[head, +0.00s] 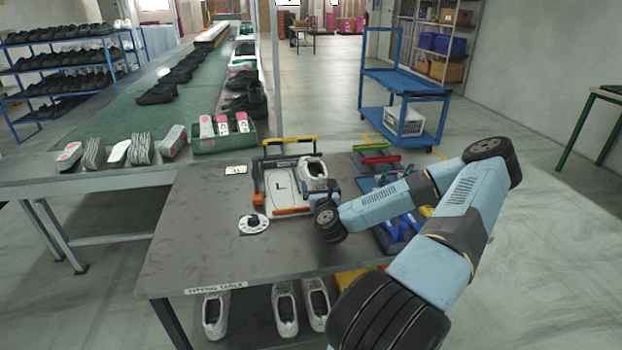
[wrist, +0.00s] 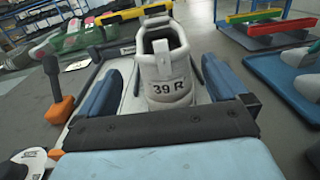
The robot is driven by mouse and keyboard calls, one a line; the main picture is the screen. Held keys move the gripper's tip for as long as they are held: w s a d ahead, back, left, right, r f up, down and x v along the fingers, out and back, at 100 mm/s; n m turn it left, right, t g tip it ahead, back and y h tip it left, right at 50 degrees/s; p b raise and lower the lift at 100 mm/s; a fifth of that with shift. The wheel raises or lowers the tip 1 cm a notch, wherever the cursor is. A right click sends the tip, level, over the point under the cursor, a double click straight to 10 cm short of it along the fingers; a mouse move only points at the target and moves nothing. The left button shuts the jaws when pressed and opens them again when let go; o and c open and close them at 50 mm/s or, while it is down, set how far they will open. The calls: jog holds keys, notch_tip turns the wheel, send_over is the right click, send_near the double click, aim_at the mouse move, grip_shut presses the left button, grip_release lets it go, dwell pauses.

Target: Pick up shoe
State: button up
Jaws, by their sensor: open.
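A light grey-white shoe (wrist: 168,88) marked "39 R" stands upright in the wrist view, heel towards me. In the head view the shoe (head: 313,170) is on the right side of a white fixture board (head: 278,188) marked "L". My gripper (wrist: 161,70) is open, with one blue finger on each side of the shoe. In the head view my wrist and arm partly hide the gripper and the shoe's lower part.
A blue tray with tools is to the right. Several shoes stand below the table. The table's front left is clear.

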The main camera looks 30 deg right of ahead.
jog(key=shift+x, duration=2.8)
jog(key=shift+d+f, duration=0.15)
jog(key=c, duration=1.4)
